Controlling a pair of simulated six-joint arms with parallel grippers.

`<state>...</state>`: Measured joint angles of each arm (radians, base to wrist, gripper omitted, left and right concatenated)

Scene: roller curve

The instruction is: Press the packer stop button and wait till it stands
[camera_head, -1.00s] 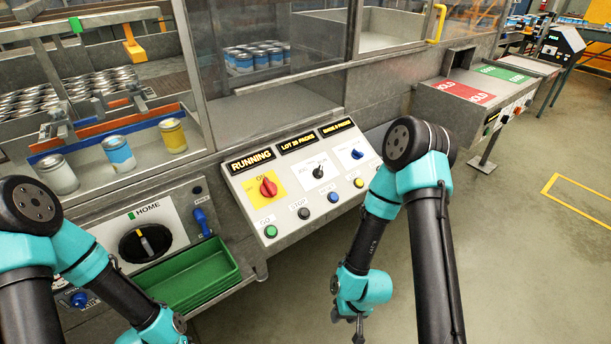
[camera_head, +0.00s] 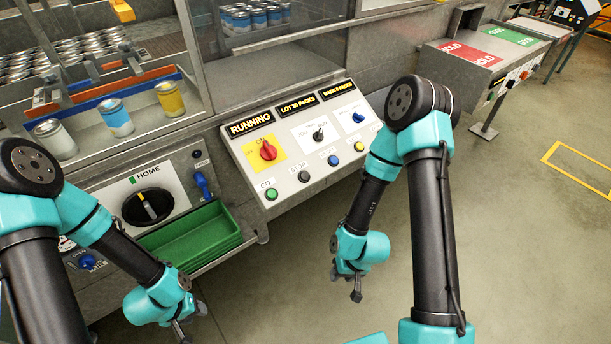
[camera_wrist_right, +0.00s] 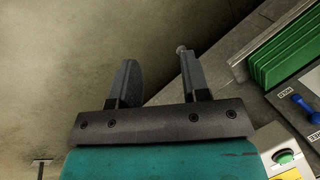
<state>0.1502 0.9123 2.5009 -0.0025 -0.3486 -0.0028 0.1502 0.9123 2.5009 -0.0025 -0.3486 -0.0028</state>
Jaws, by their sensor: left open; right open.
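The control panel (camera_head: 290,160) has a dark STOP button (camera_head: 304,176) between the green GO button (camera_head: 271,194) and a blue button (camera_head: 333,160). The packer's display (camera_head: 250,123) reads RUNNING. My right gripper (camera_head: 356,288) is open and empty over the floor, below and right of the panel, apart from the buttons. Its two fingers (camera_wrist_right: 157,80) show spread in the right wrist view, where the green GO button (camera_wrist_right: 284,157) is at the lower right corner. My left gripper (camera_head: 190,318) is open, low in front of the green tray.
A red rotary switch (camera_head: 268,150) sits above the GO button. A green tray (camera_head: 192,240) juts out left of the panel, below a HOME dial (camera_head: 147,206). Jars (camera_head: 115,118) stand in the machine behind.

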